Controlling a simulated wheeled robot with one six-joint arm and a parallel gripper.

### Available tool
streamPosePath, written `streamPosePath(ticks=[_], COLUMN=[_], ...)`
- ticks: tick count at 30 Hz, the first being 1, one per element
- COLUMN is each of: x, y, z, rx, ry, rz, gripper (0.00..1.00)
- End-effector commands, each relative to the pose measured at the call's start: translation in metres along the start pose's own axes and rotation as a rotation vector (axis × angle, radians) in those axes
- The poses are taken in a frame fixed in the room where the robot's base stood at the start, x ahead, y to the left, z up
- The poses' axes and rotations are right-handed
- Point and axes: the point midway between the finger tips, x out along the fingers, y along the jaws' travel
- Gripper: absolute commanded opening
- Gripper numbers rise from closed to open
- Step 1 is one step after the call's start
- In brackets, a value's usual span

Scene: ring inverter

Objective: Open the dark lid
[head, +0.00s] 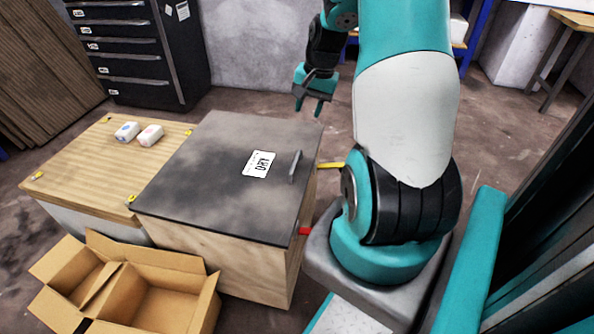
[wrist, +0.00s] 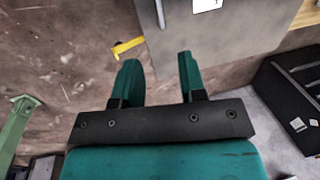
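The dark lid (head: 215,170) lies closed and flat on a wooden box (head: 220,260) in the head view. The dark lid (wrist: 215,45) shows beyond the fingers, with part of the handle (wrist: 160,14) at the top edge.
A light wooden lid (head: 85,165) with two small white items (head: 138,133) on top adjoins on the left. A yellow lever (head: 330,165) and a red piece (head: 304,231) stick out on the box's right side. An open cardboard box (head: 130,290) stands in front. A black drawer cabinet (head: 135,50) stands behind.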

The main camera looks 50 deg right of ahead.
Motion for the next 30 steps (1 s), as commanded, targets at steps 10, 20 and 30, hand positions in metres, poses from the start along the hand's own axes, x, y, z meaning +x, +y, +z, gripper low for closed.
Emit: streamPosePath(ticks=[10,20,30], x=[0.059,0.133,0.173], y=[0.004,0.004,0.003], z=[-0.001,-0.001,-0.002], rx=[0.010,0.010,0.009], ry=[-0.003,-0.002,0.001], rz=[0.003,0.002,0.001], gripper=[0.38,0.38,0.38])
